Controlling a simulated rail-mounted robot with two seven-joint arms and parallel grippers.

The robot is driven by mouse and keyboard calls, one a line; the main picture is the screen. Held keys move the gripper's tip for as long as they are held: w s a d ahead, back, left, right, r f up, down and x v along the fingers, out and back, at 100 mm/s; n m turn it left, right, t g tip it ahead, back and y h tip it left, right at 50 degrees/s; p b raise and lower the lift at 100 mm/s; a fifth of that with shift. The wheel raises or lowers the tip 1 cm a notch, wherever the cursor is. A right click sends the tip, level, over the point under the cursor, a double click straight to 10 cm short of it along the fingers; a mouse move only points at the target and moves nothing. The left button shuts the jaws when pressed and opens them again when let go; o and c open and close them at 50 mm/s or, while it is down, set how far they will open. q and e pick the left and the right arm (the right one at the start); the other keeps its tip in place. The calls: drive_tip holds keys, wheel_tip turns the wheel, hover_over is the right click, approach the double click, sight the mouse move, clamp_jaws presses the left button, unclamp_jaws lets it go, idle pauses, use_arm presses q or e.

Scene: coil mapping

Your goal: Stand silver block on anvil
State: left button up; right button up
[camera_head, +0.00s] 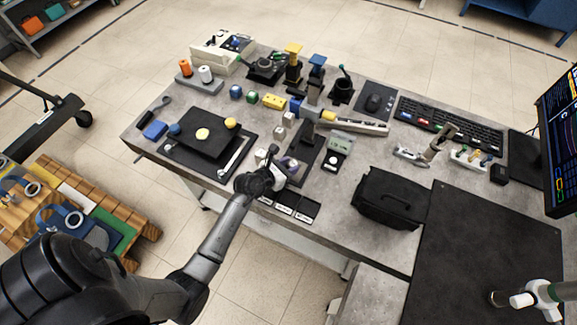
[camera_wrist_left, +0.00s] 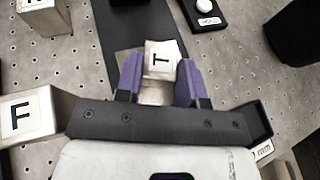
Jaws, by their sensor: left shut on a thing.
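My left gripper (camera_head: 288,164) is over the near middle of the workbench. In the left wrist view its purple fingers (camera_wrist_left: 158,82) are shut on a silver block with a black T on its top face (camera_wrist_left: 160,58). The block is between the fingers, largely hidden in the head view. A dark strip (camera_wrist_left: 135,30) of a black fixture (camera_head: 306,147) runs up to the block. Silver metal shows beside and below the block; I cannot tell whether it is the anvil or whether the block touches it. My right gripper (camera_head: 508,299) is at the lower right; its fingers are unclear.
An F-marked block (camera_wrist_left: 28,118) and another block (camera_wrist_left: 42,14) stand to the left in the wrist view. A HOLD button plate (camera_wrist_left: 205,14) is at the upper right. Small black trays (camera_head: 284,209) line the near edge. A black bag (camera_head: 388,198) stands to the right.

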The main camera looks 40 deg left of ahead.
use_arm(q)
drive_tip(key=shift+f, duration=0.15)
use_arm(e)
drive_tip(key=shift+d, duration=0.1)
use_arm(q)
drive_tip(key=o, duration=1)
